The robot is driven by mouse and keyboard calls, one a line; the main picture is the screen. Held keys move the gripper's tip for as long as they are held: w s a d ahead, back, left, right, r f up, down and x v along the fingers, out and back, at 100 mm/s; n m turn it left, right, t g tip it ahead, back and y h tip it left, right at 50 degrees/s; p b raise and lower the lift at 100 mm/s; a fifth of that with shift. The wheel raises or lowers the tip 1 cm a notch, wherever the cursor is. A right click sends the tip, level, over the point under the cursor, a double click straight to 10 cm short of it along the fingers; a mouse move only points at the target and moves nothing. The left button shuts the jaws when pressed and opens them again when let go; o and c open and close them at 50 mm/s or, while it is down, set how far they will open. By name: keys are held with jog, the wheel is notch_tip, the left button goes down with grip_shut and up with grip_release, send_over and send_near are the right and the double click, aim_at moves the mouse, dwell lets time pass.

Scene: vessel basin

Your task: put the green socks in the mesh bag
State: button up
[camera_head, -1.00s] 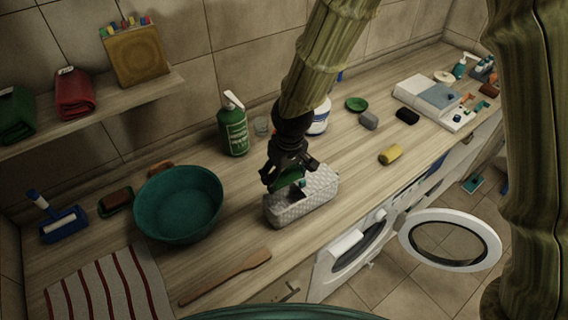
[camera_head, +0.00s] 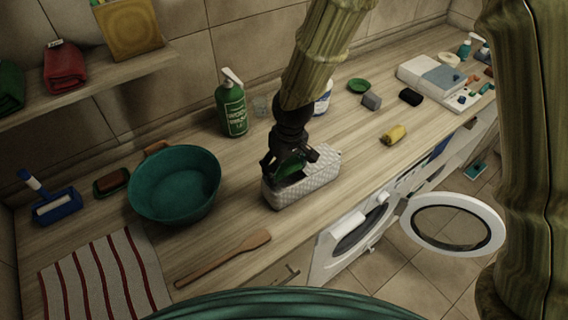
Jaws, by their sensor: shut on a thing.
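The mesh bag (camera_head: 302,192) is a pale, box-shaped, textured bag with an open top on the counter's front half. My gripper (camera_head: 289,173) points down at the bag's opening, over its left part. It is shut on the green socks (camera_head: 293,167), a dark green bundle between its fingers. The socks are at the level of the opening; their lower part is hidden by the fingers and the bag's rim, so I cannot tell how deep they sit.
A teal basin (camera_head: 175,185) stands left of the bag, a wooden spatula (camera_head: 222,259) in front. A green bottle (camera_head: 232,107) stands behind. Yellow (camera_head: 394,134), grey (camera_head: 371,102) and black (camera_head: 410,97) bundles lie to the right. The open washer door (camera_head: 453,222) sticks out below the counter.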

jog(key=shift+f+b, duration=0.6)
jog(key=shift+f, duration=0.9)
jog(key=shift+s+f, duration=0.1)
jog(key=o, duration=0.9)
jog(key=shift+f, duration=0.15)
jog(key=shift+o, duration=0.2)
jog(key=shift+r+p, duration=2.7)
jog(key=shift+r, duration=0.95)
